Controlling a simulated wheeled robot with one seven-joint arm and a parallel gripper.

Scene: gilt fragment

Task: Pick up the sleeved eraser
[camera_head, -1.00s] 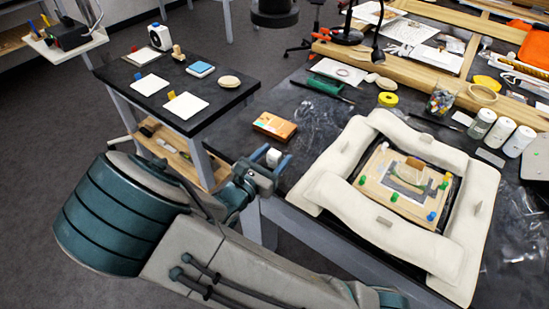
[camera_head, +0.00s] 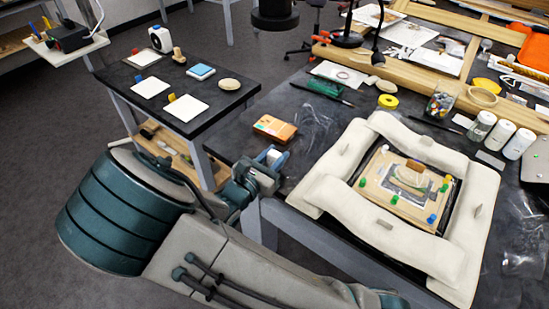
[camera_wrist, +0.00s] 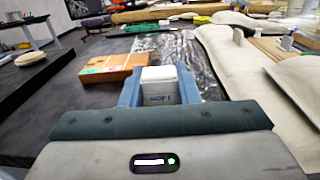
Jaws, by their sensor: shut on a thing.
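The sleeved eraser (camera_wrist: 160,86) is a small upright block with a white top and dark lettering on its front in the wrist view. My gripper (camera_wrist: 159,92) is shut on it, with a blue finger against each side. In the head view my gripper (camera_head: 269,158) is at the left edge of the dark worktable, in front of the orange-brown box. There the eraser is mostly hidden between the fingers. I cannot tell whether its base touches the table.
The orange-brown box (camera_head: 275,128) lies just beyond the gripper. A pale padded cushion ring (camera_head: 325,192) around a wooden panel (camera_head: 407,210) fills the right. A green tool (camera_head: 322,88) and yellow tape roll (camera_head: 388,101) lie farther back. A small side table (camera_head: 228,97) stands left.

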